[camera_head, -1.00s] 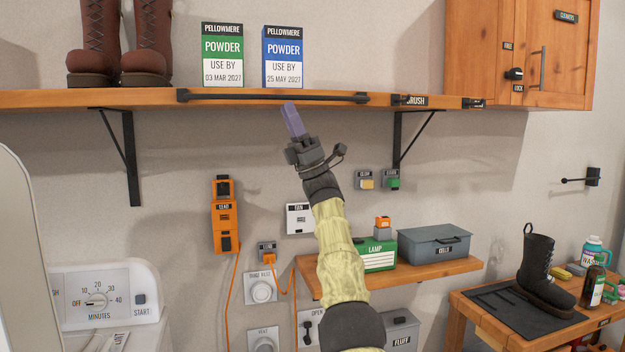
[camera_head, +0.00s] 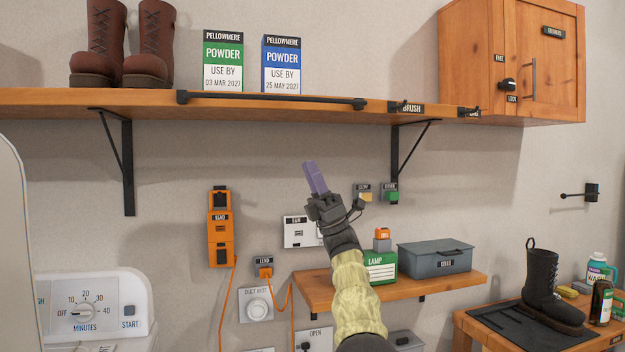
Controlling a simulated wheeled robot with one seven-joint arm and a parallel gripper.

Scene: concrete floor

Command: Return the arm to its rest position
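My gripper (camera_head: 316,182) is at the end of my raised arm, in front of the wall between the long wooden shelf and the small lower shelf. Its dark body shows below a purple, block-like part at the tip. I cannot tell whether this purple part is the fingers or something held, nor whether the fingers are open or shut. The arm, in a yellowish sleeve, reaches up from the bottom of the view and hides part of the green LAMP box (camera_head: 383,266) and the small shelf.
The long shelf (camera_head: 270,108) with a front rail is above my gripper, carrying brown boots (camera_head: 150,45) and two powder boxes (camera_head: 222,62). A small shelf (camera_head: 430,287) holds a grey box (camera_head: 435,257). A black boot (camera_head: 545,295) stands on the bench at right.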

